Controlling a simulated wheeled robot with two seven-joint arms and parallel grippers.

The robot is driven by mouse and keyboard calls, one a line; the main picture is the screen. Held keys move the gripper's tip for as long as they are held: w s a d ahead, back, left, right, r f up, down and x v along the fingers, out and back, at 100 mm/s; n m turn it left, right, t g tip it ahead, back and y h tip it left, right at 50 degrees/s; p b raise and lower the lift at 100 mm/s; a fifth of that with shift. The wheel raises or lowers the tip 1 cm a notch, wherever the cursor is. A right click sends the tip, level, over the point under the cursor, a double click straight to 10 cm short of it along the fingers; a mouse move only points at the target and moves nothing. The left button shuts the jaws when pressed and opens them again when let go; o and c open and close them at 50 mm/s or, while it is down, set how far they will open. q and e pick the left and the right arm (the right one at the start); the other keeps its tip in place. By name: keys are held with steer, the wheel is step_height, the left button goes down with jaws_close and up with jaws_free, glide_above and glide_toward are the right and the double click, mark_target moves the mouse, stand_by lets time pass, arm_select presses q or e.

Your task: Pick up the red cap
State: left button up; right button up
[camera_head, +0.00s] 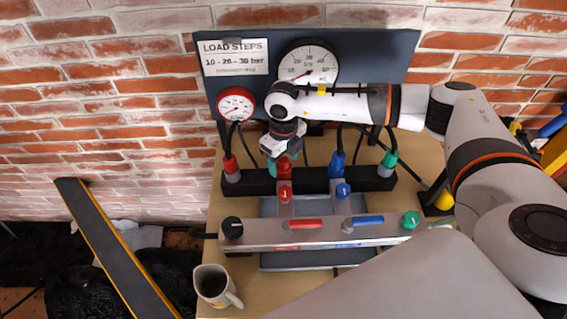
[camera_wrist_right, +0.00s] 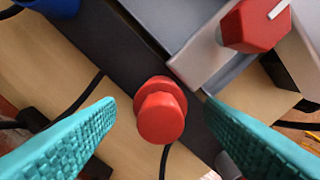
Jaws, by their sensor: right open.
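The red cap (camera_wrist_right: 160,118) is a round two-step piece seated on the dark rail (camera_head: 258,183). It also shows in the head view (camera_head: 284,170), partly hidden by my gripper. My right gripper (camera_wrist_right: 160,103) is open, with its teal fingers on either side of the cap in the wrist view and a gap to each. In the head view the right gripper (camera_head: 281,160) points down at the cap from above. Whether the fingers are level with the cap is hard to tell. My left gripper is not in view.
Red (camera_head: 230,165), blue (camera_head: 337,163) and green (camera_head: 390,159) hose connectors stand along the rail. A red valve knob (camera_wrist_right: 253,25) is close by. A gauge board (camera_head: 370,65) stands behind. A mug (camera_head: 213,285) is at the front left.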

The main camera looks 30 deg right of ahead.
mark_target(284, 160)
steer(key=c, duration=1.1)
step_height(284, 160, up, 9)
steer(key=shift+f+b, duration=0.1)
steer(key=shift+b, duration=0.8)
steer(key=shift+r, duration=0.65)
